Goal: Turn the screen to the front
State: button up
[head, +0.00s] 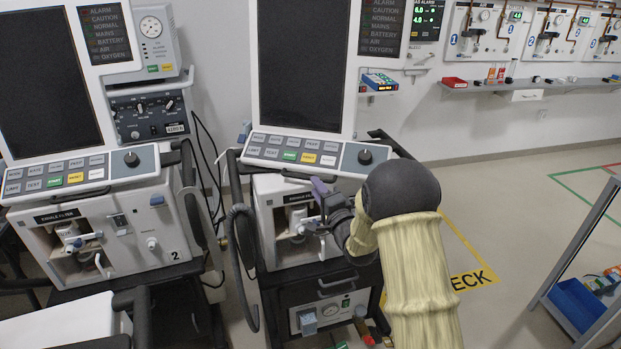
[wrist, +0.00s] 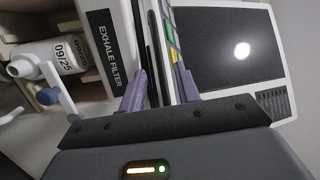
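The screen (head: 302,60) of the right-hand ventilator is a dark upright panel in a white frame, with a control strip (head: 308,153) of buttons and a knob below it. It faces roughly toward me, slightly turned. It also shows, tilted, in the wrist view (wrist: 228,45). My gripper (head: 322,192) is at the ventilator's front, just under the control strip. In the wrist view its purple fingers (wrist: 160,85) stand apart, with a dark bar and the strip's white edge between them. I cannot tell whether they touch either. My forearm hides part of the ventilator's right side.
A second ventilator (head: 95,240), marked 2, stands close on the left. A dark looped hose (head: 241,275) hangs between them. The exhale filter bay (wrist: 60,60) is beside the gripper. A metal-framed rack with a blue bin (head: 578,302) stands right.

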jog(key=x, duration=0.5)
jog(key=shift+a, duration=0.1)
jog(key=shift+f, duration=0.1)
grip_shut()
